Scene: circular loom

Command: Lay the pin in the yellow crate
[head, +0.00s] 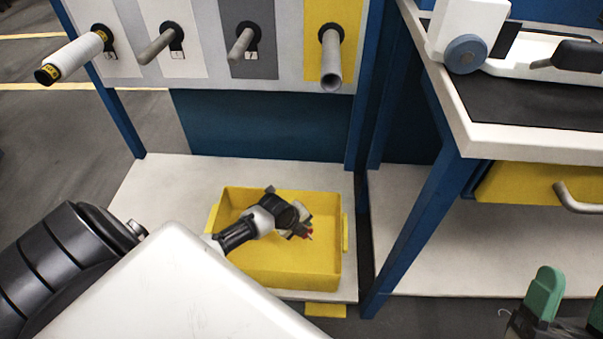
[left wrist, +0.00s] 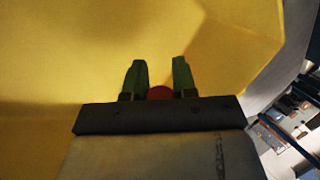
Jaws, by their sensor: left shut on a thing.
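The yellow crate (head: 328,265) stands on the low white shelf, its inside open to above. My left gripper (head: 303,232) is over the crate's inside, toward its right half. In the left wrist view its two green fingers (left wrist: 159,78) point at the yellow crate wall (left wrist: 70,60). A small red round piece, which I take for the pin (left wrist: 160,92), shows between the fingers, held by them. Most of the pin is hidden, and I cannot tell whether it touches the crate. My right gripper (head: 572,303) is at the lower right, green fingers apart, nothing visible between them.
Above the crate is a panel with pegs, one bearing a white spool (head: 72,58) and one a grey tube (head: 331,60). A blue post (head: 415,210) stands right of the crate. A white bench (head: 530,140) with a yellow drawer (head: 535,188) is at the right.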

